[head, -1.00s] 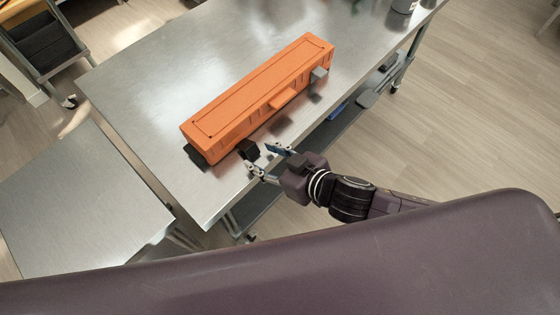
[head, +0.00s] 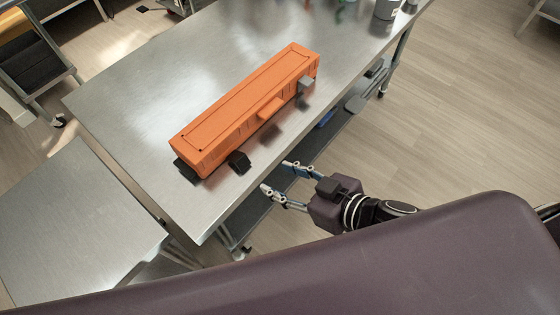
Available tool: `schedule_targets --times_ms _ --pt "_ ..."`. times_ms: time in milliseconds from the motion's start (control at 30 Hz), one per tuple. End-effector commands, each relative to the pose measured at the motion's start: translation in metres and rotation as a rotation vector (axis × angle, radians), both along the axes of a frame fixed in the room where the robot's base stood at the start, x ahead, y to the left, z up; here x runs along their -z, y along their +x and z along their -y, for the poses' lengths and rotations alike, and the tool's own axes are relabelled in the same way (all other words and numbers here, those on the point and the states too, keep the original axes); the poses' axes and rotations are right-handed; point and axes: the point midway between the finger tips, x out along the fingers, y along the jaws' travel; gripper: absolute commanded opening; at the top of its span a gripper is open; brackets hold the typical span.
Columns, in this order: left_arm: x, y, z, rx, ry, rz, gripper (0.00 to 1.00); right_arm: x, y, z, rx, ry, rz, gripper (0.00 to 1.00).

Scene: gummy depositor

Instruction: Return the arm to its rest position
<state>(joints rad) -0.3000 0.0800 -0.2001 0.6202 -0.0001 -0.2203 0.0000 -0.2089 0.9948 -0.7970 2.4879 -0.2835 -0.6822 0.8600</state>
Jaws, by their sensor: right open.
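My right gripper (head: 277,179) is open and empty. It is off the near edge of the steel table (head: 130,95), apart from everything on it. Its arm comes in from the right, partly hidden behind my own purple body. An orange case (head: 245,108) lies diagonally on the table with its lid shut. My left gripper is not in view.
A second steel table (head: 70,220) stands at the lower left. A lower shelf (head: 290,178) runs under the main table. A grey container (head: 388,8) stands at the far end. A cart with dark bins (head: 35,65) is at the upper left. The floor at right is clear.

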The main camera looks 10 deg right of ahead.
Motion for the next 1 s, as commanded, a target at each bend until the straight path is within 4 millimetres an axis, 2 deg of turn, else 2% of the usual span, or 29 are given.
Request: schedule_targets --times_ms 267,367,433,567,600,733,867,967,1000 --pt "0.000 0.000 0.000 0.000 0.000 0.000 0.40 0.002 0.001 0.001 0.003 -0.002 -0.001 0.43" --pt "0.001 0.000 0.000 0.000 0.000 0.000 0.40 0.018 0.011 0.007 0.019 -0.025 -0.002 0.43" --pt "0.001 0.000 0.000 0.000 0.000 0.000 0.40 0.041 0.024 0.018 0.044 -0.055 -0.008 0.43" --pt "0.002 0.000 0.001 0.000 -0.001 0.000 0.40 0.106 0.053 0.051 0.113 -0.138 -0.033 0.43" --pt "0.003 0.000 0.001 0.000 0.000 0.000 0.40 0.128 0.061 0.063 0.136 -0.165 -0.047 0.43" --pt "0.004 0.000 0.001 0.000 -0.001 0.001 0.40 0.201 0.072 0.104 0.208 -0.244 -0.110 0.43" --pt "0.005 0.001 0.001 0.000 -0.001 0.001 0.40 0.275 0.063 0.144 0.274 -0.310 -0.199 0.43" --pt "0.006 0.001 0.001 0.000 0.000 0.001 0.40 0.332 0.039 0.169 0.318 -0.350 -0.286 0.43" --pt "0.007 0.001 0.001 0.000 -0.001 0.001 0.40 0.355 0.025 0.177 0.333 -0.364 -0.324 0.43"
